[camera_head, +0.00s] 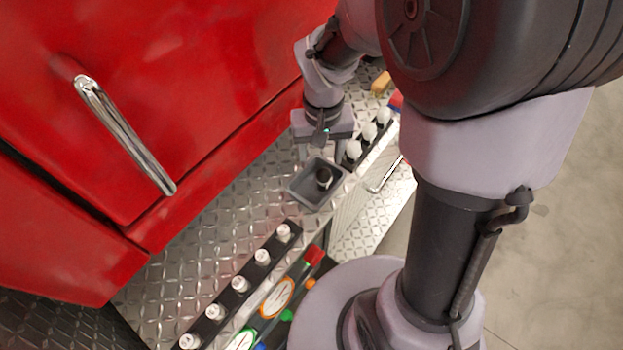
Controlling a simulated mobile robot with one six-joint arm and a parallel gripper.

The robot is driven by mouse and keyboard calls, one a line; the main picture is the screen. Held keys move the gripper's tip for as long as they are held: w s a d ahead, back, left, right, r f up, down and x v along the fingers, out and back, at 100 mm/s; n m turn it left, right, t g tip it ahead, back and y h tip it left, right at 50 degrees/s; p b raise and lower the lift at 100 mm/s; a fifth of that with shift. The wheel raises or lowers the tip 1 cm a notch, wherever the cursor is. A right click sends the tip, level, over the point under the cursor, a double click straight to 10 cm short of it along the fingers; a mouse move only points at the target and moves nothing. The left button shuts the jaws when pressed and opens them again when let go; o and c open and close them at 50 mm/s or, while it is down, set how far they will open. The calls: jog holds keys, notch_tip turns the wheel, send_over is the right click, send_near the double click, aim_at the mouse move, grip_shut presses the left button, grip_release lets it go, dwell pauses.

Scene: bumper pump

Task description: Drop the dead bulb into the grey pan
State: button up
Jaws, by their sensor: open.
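The grey pan (300,191) is a small open tray on the diamond-plate bumper. A dark bulb (323,178) shows inside it, toward the pan's right side. My gripper (321,153) is just above the pan's far edge, pointing down. Its jaws are apart and nothing shows between them. The bulb appears below the fingers and apart from them, though the viewing angle makes the exact gap hard to judge.
A dark rack (368,144) with white bulbs stands right of the pan. Another dark strip (250,280) with several white-topped pieces runs along the near bumper. A red body panel (190,60) with a chrome handle (125,135) rises on the left. A yellow object (381,83) lies farther back.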

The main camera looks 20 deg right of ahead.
notch_tip(320, 180, up, 11)
jog(key=p, duration=0.3)
jog(key=shift+f, duration=0.2)
jog(key=s+a+r+m+t+y+b, duration=0.1)
jog(key=s+a+t+b, duration=0.1)
jog(key=s, duration=0.4)
jog(key=s+a+r+m+t+y+b, duration=0.1)
jog(key=s+a+t+b, duration=0.1)
jog(key=s, duration=0.5)
jog(key=shift+r+m+t+b, duration=0.3)
jog(key=shift+t+b, duration=0.6)
jog(key=shift+b, duration=0.35)
jog(key=shift+d, duration=0.1)
